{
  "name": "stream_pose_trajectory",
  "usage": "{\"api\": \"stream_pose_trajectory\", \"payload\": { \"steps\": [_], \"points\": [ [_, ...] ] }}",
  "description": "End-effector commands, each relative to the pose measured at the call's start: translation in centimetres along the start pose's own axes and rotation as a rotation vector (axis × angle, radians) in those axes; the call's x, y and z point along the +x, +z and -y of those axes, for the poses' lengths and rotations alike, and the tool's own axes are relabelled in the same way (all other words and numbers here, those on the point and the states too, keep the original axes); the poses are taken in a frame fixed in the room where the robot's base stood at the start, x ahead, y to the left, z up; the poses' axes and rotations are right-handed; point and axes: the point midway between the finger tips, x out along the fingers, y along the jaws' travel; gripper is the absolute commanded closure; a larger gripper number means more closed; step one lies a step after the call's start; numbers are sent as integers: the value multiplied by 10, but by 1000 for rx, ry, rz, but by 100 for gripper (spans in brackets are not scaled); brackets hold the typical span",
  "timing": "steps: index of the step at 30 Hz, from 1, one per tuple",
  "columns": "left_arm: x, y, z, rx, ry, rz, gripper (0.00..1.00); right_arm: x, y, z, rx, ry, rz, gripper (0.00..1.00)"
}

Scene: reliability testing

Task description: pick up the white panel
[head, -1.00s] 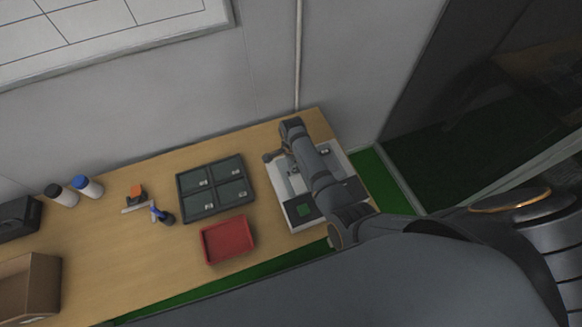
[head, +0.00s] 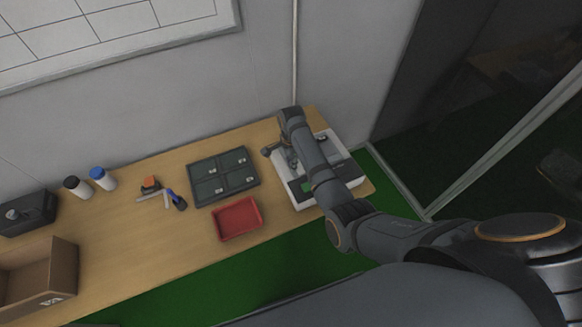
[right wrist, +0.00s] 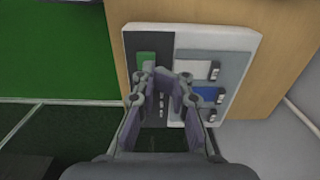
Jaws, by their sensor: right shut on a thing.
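The white panel (head: 336,148) is a flat white board at the right end of the wooden table. In the right wrist view the panel (right wrist: 246,48) shows a dark grey strip with a green square and a light side with grey and blue sections. My right gripper (right wrist: 168,72) is over its middle, with its fingers around a narrow part between the dark strip and the light side. It is shut on the panel, though the contact is partly hidden by the fingers. In the head view my right arm covers much of the panel. My left gripper is not in view.
A dark compartment tray (head: 222,177) and a red tray (head: 238,219) stand left of the panel. Small tools (head: 176,200), two bottles (head: 102,178) and a cardboard box (head: 62,268) are farther left. A wall rises behind the table (head: 130,240); green floor shows in front.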

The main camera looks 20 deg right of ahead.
Motion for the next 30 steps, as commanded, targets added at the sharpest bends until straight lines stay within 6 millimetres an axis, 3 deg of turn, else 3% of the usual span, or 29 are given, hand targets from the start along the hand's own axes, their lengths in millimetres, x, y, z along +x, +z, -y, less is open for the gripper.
{"api": "stream_pose_trajectory", "payload": {
  "steps": [3,4,18,30],
  "points": [
    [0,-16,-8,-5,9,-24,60,0,0,0,0,0,0,100],
    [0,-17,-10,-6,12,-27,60,0,0,0,0,0,0,85],
    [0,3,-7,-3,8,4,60,0,0,0,0,0,0,22],
    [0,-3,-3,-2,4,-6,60,-7,0,0,0,-2,0,20]
  ]
}}
